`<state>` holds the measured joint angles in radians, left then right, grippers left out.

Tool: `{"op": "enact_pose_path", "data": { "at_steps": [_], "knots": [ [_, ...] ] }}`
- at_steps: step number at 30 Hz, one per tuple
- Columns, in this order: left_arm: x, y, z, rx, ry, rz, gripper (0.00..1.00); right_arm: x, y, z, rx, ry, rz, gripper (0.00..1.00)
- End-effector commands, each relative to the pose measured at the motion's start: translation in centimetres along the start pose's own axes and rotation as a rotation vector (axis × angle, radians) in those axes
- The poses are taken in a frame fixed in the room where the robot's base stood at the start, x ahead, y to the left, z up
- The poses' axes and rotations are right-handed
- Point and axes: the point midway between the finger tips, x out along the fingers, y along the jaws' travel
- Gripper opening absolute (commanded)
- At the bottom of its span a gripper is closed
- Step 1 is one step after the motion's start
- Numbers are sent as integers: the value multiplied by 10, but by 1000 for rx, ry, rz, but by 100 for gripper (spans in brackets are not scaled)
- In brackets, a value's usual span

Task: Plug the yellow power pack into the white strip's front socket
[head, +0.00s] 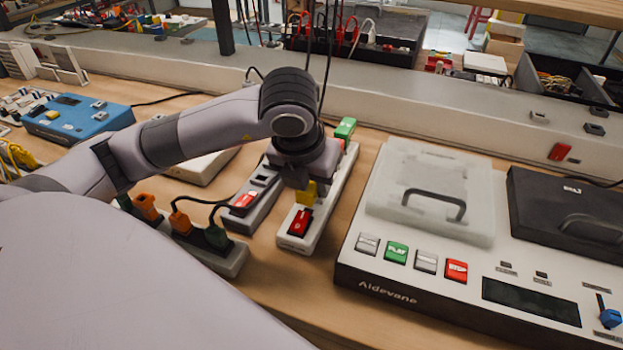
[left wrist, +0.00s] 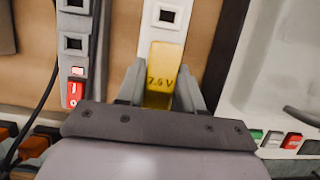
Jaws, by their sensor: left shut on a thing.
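The yellow power pack (head: 306,194) is between the fingers of my left gripper (head: 304,184), which is shut on it. In the left wrist view the yellow pack (left wrist: 164,68) shows the label "7.6 V" between the two fingers of my left gripper (left wrist: 160,88). The white strip (head: 325,212) lies on the bench under the gripper, with a red switch at its near end and a green plug (head: 345,128) at its far end. The pack is over the strip just behind the switch and hides the front socket. I cannot tell whether it is seated. My right gripper is not in view.
A grey strip (head: 264,200) with a red switch lies close on the left. Another strip (head: 230,262) with orange and green plugs is nearer. A white Aldevane console (head: 350,262) stands on the right, with a narrow bare bench gap between. A blue box (head: 85,122) is far left.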

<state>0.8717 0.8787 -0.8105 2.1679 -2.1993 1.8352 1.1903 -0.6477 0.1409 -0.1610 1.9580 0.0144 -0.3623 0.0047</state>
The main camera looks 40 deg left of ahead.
Motion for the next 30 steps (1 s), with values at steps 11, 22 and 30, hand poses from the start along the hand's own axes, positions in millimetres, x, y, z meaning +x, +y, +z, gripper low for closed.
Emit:
{"op": "enact_pose_path", "data": {
  "at_steps": [11,22,30],
  "knots": [
    [4,0,-1,0,-1,-1,9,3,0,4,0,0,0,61],
    [5,0,-2,0,-1,-1,9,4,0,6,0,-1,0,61],
    [5,0,-2,0,-1,-1,9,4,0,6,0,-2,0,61]
  ]
}}
